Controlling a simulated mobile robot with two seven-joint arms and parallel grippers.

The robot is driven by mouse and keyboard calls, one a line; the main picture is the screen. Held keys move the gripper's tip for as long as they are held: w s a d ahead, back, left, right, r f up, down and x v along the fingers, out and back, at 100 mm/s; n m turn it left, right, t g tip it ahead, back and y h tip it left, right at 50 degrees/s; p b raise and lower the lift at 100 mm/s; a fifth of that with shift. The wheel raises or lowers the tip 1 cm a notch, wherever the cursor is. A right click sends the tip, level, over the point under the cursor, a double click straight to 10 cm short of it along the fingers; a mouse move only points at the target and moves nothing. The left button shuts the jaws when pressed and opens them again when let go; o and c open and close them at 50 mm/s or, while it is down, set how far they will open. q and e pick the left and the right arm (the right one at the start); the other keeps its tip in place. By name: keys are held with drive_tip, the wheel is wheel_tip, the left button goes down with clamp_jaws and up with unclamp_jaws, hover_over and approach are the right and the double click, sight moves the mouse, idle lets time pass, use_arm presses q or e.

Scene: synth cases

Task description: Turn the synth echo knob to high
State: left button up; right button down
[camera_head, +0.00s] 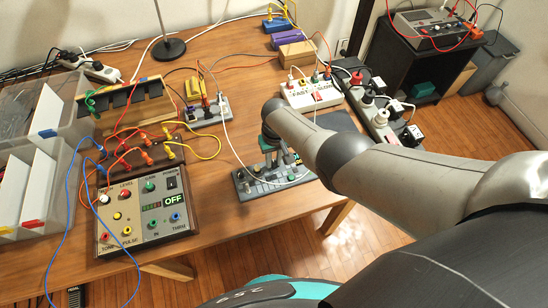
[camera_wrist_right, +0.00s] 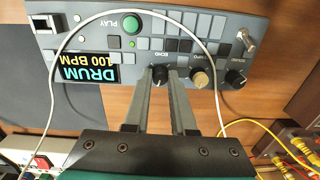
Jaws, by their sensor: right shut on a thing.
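The synth (camera_head: 247,188) is a grey panel near the table's front edge. My left gripper is not in view.
A tan knob (camera_wrist_right: 201,78) and another black knob (camera_wrist_right: 236,78) sit close beside the fingers. A white cable (camera_head: 231,145) loops over the synth. A wooden box with dials (camera_head: 145,215) stands to the left, and a white power strip (camera_head: 310,95) lies behind.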

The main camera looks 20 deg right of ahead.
drive_tip(key=m, duration=0.3)
drive_tip(key=shift+a+m, duration=0.1)
drive_tip(key=shift+m, duration=0.2)
drive_tip(key=m, duration=0.3)
drive_tip(key=shift+m+p, duration=0.3)
drive_tip(key=shift+p, duration=0.1)
drive_tip(key=m, duration=0.3)
drive_tip(key=shift+a+m, duration=0.1)
drive_tip(key=shift+m, duration=0.3)
drive_tip(key=m, duration=0.3)
drive_tip(key=shift+m, duration=0.3)
drive_tip(key=m, duration=0.4)
drive_tip(key=shift+w+m, duration=0.1)
drive_tip(key=shift+m, duration=0.2)
drive_tip(key=m, duration=0.4)
drive_tip(key=shift+m+h+b, duration=0.3)
drive_tip(key=shift+m, duration=0.3)
drive_tip(key=c, duration=0.7)
unclamp_jaws()
drive_tip(key=shift+c, duration=0.2)
